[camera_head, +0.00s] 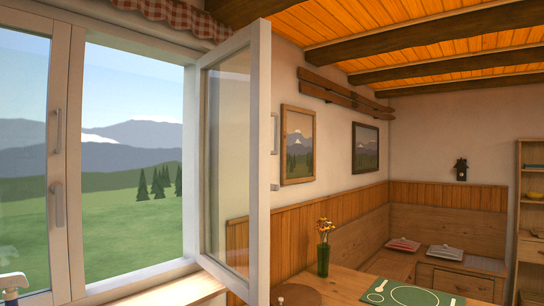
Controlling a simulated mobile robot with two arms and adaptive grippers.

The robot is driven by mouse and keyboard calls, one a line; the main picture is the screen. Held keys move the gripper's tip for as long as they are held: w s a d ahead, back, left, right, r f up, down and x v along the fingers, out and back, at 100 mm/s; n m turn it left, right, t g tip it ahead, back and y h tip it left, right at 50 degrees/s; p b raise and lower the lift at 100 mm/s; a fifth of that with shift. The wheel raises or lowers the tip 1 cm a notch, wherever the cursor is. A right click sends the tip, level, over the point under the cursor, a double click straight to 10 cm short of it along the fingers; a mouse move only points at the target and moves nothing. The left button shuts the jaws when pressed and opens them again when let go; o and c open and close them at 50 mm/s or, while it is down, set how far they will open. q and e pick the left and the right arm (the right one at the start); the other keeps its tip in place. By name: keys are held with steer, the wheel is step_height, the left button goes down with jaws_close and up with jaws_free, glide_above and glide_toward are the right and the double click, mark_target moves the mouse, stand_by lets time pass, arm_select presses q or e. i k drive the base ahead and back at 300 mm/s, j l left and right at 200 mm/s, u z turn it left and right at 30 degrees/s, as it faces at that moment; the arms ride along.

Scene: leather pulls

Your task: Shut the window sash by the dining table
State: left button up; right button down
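The window sash (258,150) by the dining table is hinged open. It swings into the room and leaves the window opening (135,160) beside it clear. Its white frame is seen at a steep angle, with glass (225,160) in it. A grey handle (276,135) is on the sash's free edge, facing right. The dining table (335,288) is at the bottom, just right of the sash. A small white and blue part, apparently of my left arm, shows at the lower left edge. Neither gripper can be made out.
A closed sash with a grey handle (58,205) is at the left. The windowsill (165,290) runs below the opening. A flower vase (323,248), a round brown mat (296,295) and a green placemat (412,295) are on the table. A corner bench (388,262) stands behind it.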

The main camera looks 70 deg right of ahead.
mark_target(257, 36)
steer(key=k+l, duration=0.25)
steer(key=k+l+z, duration=0.15)
steer(key=l, duration=0.3)
steer(key=k+l, duration=0.35)
steer(key=k+l+z, duration=0.1)
steer(key=l, duration=0.3)
steer(key=k+l, duration=0.35)
steer(key=k+l+z, duration=0.15)
steer(key=l, duration=0.3)
steer(key=k+l, duration=0.25)
steer(key=l, duration=0.2)
steer(key=k+l+z, duration=0.1)
steer(key=l, duration=0.3)
steer(key=i+j, duration=0.15)
steer(key=j, duration=0.25)
steer(key=i+j, duration=0.2)
steer(key=j, duration=0.15)
steer(key=i+j, duration=0.15)
steer(key=j, duration=0.25)
